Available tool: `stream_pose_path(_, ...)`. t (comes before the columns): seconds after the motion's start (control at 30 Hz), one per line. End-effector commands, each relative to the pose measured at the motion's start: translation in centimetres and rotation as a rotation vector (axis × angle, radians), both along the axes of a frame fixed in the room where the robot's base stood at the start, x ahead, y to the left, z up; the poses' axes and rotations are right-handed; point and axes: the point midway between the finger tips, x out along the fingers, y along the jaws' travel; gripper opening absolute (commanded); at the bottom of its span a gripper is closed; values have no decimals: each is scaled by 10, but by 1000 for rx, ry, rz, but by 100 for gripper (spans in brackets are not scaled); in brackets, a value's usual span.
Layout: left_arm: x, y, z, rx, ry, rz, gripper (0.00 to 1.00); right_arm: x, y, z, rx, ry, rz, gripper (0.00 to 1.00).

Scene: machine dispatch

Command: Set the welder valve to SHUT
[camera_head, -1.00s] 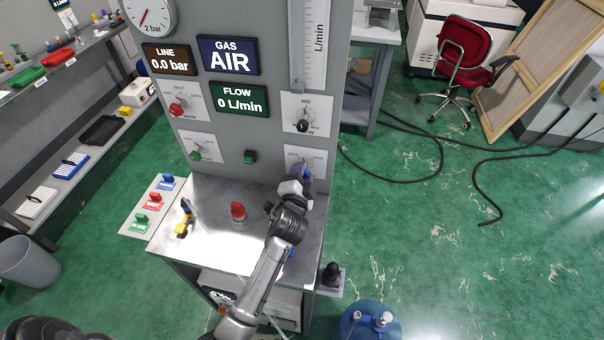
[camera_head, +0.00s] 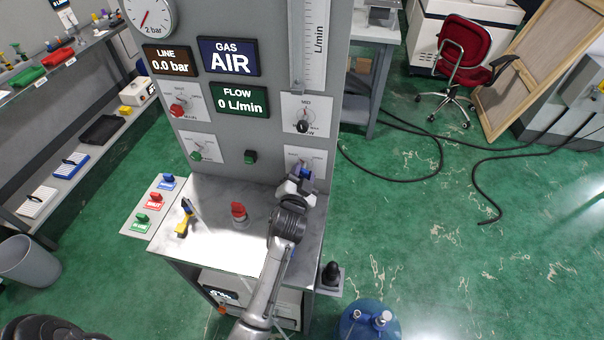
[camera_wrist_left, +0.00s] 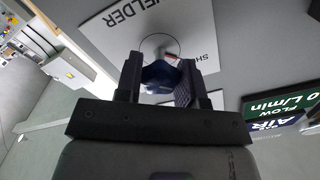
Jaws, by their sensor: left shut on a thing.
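The welder valve is a blue knob (camera_head: 305,170) on a white plate (camera_head: 318,158) at the lower right of the grey panel. My left gripper (camera_head: 301,177) reaches up to it and partly hides it and its plate. In the left wrist view, the fingers (camera_wrist_left: 160,78) are shut on the blue knob (camera_wrist_left: 161,74), one on each side. A red mark shows beside the knob. The exact knob setting cannot be told. My right gripper is not in view.
A red knob (camera_head: 177,110), a green knob (camera_head: 196,155) and a black knob (camera_head: 302,126) sit on the same panel. A red button (camera_head: 238,210) and a yellow-handled item (camera_head: 184,222) are on the metal shelf below.

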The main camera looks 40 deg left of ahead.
Motion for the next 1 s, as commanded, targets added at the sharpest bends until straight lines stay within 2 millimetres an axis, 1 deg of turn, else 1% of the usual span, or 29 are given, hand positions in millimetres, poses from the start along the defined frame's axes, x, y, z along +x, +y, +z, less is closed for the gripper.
stream_pose_path(0.3, 0, 0, -1, -4, 0, 0, 12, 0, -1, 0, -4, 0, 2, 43)
stream_pose_path(0.33, 0, 0, -1, -4, 0, 0, 38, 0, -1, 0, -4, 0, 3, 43)
stream_pose_path(0.5, 0, 0, -1, -2, 0, 0, 54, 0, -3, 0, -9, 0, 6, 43)
stream_pose_path(0.6, 0, 0, 0, -2, 1, 0, 61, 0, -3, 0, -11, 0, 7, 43)
stream_pose_path(1.0, 0, 0, 0, 0, 0, 0, 61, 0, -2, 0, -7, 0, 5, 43)
